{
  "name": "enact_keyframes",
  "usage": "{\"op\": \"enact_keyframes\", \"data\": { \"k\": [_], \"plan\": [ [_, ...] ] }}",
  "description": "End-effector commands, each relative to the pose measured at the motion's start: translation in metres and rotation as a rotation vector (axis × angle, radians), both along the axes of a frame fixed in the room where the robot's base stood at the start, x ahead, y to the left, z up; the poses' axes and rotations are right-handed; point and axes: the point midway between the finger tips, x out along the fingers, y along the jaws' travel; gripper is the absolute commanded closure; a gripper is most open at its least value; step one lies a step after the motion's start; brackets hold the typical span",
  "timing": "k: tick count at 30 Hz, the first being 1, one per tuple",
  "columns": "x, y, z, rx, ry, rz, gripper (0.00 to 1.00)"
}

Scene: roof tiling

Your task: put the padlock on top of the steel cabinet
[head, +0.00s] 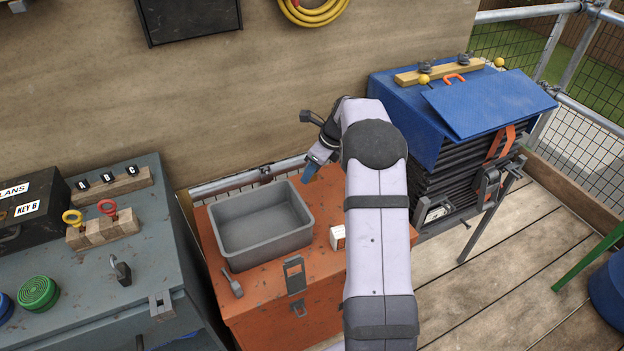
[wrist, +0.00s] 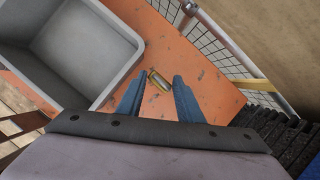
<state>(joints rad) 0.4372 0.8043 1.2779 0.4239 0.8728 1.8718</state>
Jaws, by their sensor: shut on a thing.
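The steel cabinet (head: 75,262) is the grey-blue chest at the left in the head view. A dark padlock (head: 122,273) with its shackle up stands on the cabinet top. My gripper (head: 312,168) is above the back right of the orange chest (head: 325,210), pointing down, well right of the cabinet. In the wrist view, my gripper's blue fingers (wrist: 158,85) are shut on a small brass-coloured thing (wrist: 158,80) with a pale end. I cannot tell from its shape what it is. In the head view it is hidden.
A grey tray (head: 232,258) sits on the orange chest, between my gripper and the cabinet. A small white box (head: 338,237) lies on the chest. Key blocks (head: 104,230), a black box (head: 28,205) and a green coil (head: 38,292) occupy the cabinet top.

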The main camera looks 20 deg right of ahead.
Motion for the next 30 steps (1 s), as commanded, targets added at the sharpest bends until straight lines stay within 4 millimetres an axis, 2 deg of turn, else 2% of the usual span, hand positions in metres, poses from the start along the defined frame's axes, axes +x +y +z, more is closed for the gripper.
{"op": "enact_keyframes", "data": {
  "k": [3,11,17,23,30],
  "plan": [
    [0.000,0.000,0.007,-0.001,-0.002,0.001,0.98],
    [-0.001,0.002,0.011,0.000,0.000,0.014,0.98],
    [-0.007,0.014,0.026,-0.005,0.007,0.131,0.98],
    [-0.023,0.041,0.055,-0.010,0.013,0.400,0.98],
    [-0.051,0.081,0.098,-0.013,0.012,0.825,0.98]
  ]
}}
